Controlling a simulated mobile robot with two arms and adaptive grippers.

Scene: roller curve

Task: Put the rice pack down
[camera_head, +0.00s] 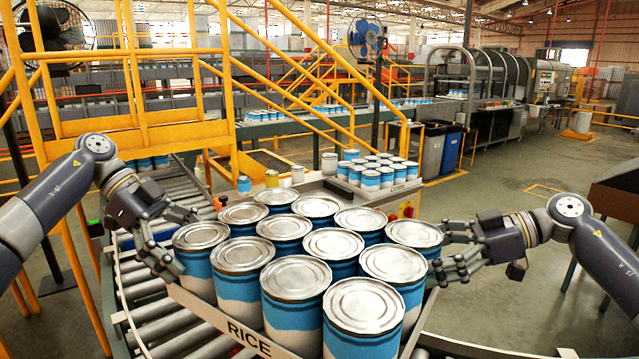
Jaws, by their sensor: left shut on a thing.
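The rice pack (248,338) is a tray with a front label reading RICE. It holds several large cans with silver lids and blue-and-white sides. The pack is at the lower middle, over the roller conveyor (150,310); I cannot tell whether it touches the rollers. My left gripper (172,248) is at the left side of the pack and shut on it. My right gripper (452,258) is at the right side, with its fingers close to the cans. Its contact and closing are unclear. The tray's bottom and far side are hidden.
A second tray of smaller cans (372,176), labelled with another word, stands behind the pack. A few loose cans (272,178) are to its left. Yellow stair railings (140,80) rise at the left. Open floor (500,190) lies at the right.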

